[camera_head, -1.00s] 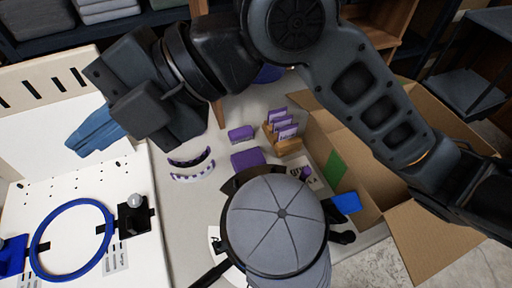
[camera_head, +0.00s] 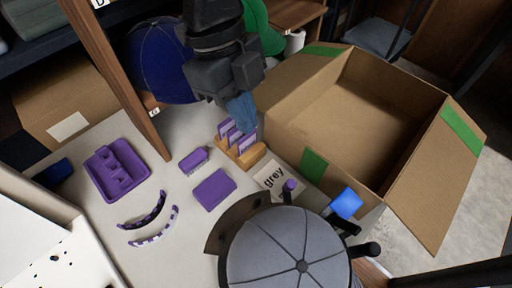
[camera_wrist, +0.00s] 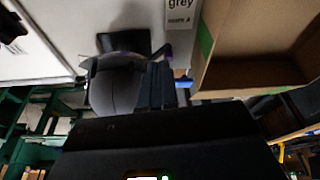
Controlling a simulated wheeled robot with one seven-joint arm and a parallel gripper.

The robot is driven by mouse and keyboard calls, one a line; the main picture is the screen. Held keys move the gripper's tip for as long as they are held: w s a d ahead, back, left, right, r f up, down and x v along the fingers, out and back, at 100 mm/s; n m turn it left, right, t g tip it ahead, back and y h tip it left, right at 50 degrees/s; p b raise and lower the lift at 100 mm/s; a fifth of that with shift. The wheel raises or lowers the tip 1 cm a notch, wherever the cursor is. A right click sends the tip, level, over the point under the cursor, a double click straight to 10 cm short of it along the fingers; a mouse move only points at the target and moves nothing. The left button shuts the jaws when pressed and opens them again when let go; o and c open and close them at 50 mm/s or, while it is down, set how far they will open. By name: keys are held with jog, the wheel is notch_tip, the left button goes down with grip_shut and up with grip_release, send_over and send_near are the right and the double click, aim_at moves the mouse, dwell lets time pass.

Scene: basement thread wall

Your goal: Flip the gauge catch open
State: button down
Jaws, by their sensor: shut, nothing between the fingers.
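A grey cap (camera_head: 290,250) sits on a dark stand at the bottom of the head view, with a dark curved band (camera_head: 235,225) beside it. A small purple knob (camera_head: 290,186) stands on the stand's far side, and a blue paddle (camera_head: 346,203) is to its right. I cannot tell for certain which part is the gauge catch. My gripper (camera_head: 242,112) is shut and empty, in front of the wooden card holder in the picture and apart from the stand. In the wrist view my closed fingers (camera_wrist: 160,85) overlap the edge of the grey cap (camera_wrist: 115,88).
A large open cardboard box (camera_head: 350,120) stands right of the stand. A wooden holder (camera_head: 245,155) with purple cards, a label reading "grey" (camera_head: 272,180), purple pieces (camera_head: 214,190) and a purple tray (camera_head: 117,170) lie on the table. A wooden post (camera_head: 120,80) rises at left.

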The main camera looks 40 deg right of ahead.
jog(key=shift+w+d, duration=0.25)
jog(key=shift+d, duration=0.05)
jog(key=s+d+f, duration=0.1)
jog(key=s+f, duration=0.5)
jog(key=f, duration=0.4)
jog(key=shift+s+f, duration=0.2)
jog(key=shift+s, duration=0.2)
jog(key=shift+w+d, duration=0.1)
